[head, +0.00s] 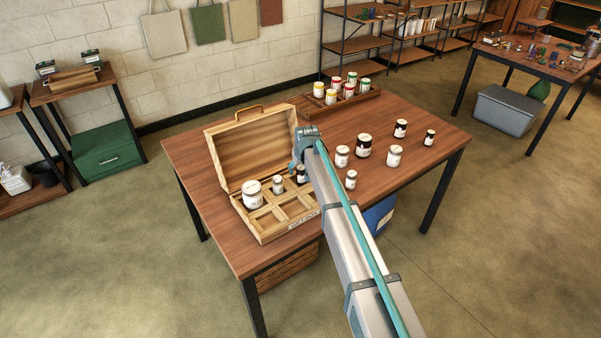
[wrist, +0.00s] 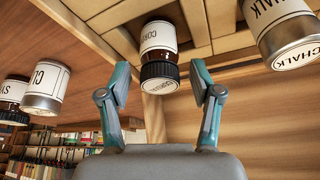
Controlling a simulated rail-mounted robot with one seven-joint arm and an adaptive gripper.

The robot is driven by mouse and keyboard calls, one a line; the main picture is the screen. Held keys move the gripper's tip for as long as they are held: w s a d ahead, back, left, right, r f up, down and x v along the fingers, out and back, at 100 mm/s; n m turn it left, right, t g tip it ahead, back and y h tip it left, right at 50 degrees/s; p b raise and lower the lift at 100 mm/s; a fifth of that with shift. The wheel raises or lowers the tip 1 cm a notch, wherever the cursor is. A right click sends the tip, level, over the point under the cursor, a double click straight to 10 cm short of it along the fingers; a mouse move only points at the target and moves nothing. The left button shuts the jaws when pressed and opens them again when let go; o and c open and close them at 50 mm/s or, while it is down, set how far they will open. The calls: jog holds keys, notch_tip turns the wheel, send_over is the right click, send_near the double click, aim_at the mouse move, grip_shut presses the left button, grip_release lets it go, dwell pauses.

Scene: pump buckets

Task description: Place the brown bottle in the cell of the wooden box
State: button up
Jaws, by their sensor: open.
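The wooden box (head: 262,232) stands open on the table, its lid (head: 252,150) tilted up behind a grid of cells. A brown bottle with a dark cap and white label (head: 301,174) stands upright in the back right cell, partly hidden by my arm. It also shows in the wrist view (wrist: 158,40). My gripper (wrist: 161,84) is open, one finger on each side of the bottle's cap, with gaps showing.
Several jars and dark bottles stand on the table right of the box, including a large dark one (head: 364,146) and a small white one (head: 351,180). A tray (head: 312,111) of coloured jars is at the back. The box's front cells are empty.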

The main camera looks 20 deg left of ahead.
jog(key=b+v, duration=0.2)
jog(key=v, duration=0.8)
jog(key=shift+f, duration=0.1)
